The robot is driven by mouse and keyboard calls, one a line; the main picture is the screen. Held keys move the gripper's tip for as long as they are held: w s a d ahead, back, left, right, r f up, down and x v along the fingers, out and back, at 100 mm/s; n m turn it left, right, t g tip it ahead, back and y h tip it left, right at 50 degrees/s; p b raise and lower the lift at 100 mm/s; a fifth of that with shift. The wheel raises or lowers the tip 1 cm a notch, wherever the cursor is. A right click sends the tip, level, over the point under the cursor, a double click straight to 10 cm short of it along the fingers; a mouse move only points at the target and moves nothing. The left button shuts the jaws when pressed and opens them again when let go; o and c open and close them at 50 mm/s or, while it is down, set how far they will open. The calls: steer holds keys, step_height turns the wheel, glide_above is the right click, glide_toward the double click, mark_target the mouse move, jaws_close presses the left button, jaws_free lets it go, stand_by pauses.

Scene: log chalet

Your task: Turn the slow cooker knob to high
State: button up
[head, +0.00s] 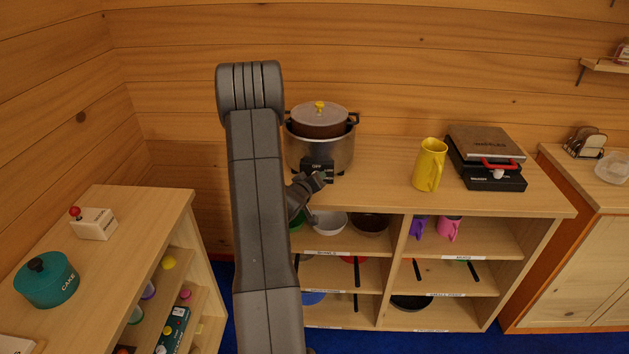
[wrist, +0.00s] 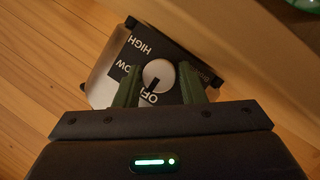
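The slow cooker (head: 335,152) stands on the wooden shelf top, a silver pot with a lidded brown crock and a yellow lid knob. Its dark control panel (head: 318,164) faces me. In the wrist view, the round pale grey knob (wrist: 158,74) sits on a panel marked HIGH, LOW and OFF. A dark mark on the knob's lower edge points toward OFF. My gripper (wrist: 159,68) has its two green fingers apart, one on each side of the knob, with narrow gaps. In the head view, my gripper (head: 319,180) is just in front of the panel.
A yellow pitcher (head: 429,164) and a waffle maker (head: 487,158) stand to the right on the same top. Bowls and mugs fill the cubbies below. A low shelf at left holds a teal CAKE tin (head: 47,280). The wall is close behind the cooker.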

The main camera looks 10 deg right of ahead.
steer(key=c, duration=0.5)
